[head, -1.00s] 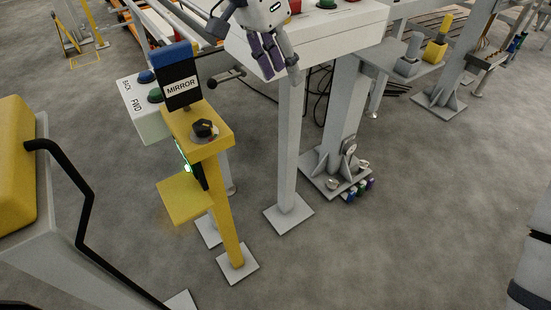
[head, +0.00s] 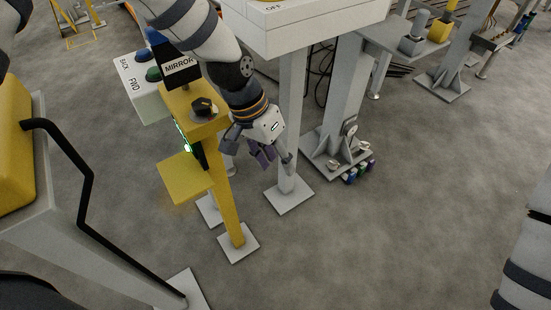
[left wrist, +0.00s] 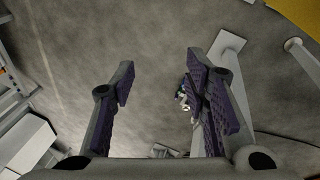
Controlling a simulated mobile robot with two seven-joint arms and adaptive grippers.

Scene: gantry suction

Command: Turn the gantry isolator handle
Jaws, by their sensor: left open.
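A white box (head: 310,36) at the top of the head view carries an "OFF" label and the edge of a yellow plate (head: 290,10). The frame's edge cuts it off, and I cannot make out an isolator handle there. My left gripper (head: 262,154) hangs below the box, beside the box's grey post, pointing down. Its fingers are open and empty, apart from the box. In the left wrist view the spread fingers (left wrist: 160,90) have bare floor between them. My right gripper is not in view.
A yellow post with a black knob (head: 204,107) and a "MIRROR" sign (head: 180,68) stands left of my left forearm. A grey column (head: 346,95) with small fittings at its base stands to the right. Open floor (head: 420,210) lies at the lower right.

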